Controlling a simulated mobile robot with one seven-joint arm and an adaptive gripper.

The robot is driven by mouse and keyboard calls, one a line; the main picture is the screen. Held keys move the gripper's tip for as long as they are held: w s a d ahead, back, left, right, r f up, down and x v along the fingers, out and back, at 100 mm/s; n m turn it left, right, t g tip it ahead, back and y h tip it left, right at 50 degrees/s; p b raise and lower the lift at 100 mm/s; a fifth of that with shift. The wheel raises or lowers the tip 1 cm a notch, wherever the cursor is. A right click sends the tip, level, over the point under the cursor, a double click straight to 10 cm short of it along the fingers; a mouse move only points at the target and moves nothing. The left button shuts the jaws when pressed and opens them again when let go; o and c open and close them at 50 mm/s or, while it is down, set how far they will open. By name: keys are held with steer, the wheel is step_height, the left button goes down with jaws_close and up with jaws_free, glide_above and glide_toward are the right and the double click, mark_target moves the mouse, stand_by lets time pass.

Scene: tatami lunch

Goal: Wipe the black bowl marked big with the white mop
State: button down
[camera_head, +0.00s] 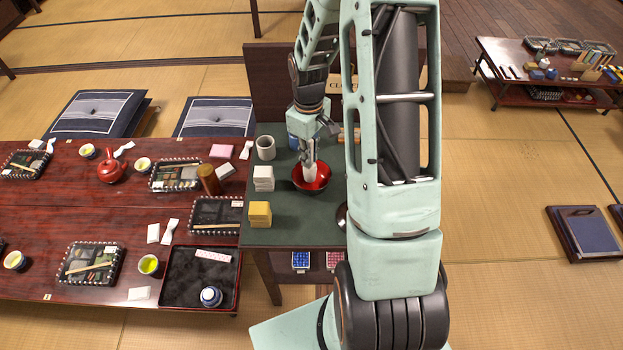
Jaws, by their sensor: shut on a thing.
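A bowl (322,186) with a red inside and a dark outer wall stands on the green-topped side table (295,233). I cannot read any mark on it. My gripper (310,152) is above this bowl, pointing down, and is shut on a white thing (310,172), which looks like the white mop. Its lower end is inside the bowl; whether it touches the bottom I cannot tell. A second dark round thing (341,217), perhaps another bowl, is mostly hidden behind my arm.
On the side table, a grey cup (266,147), a white stack (263,178) and a yellow stack (260,214) stand left of the bowl. A blue thing (293,141) stands behind it. The red lacquer table (60,220) with trays adjoins at left. My arm hides the right side.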

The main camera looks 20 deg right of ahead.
step_height(320, 180, up, 7)
steer(key=p, duration=0.4)
steer(key=shift+r, duration=0.1)
steer(key=shift+r+p, duration=0.45)
steer(key=shift+r, duration=0.7)
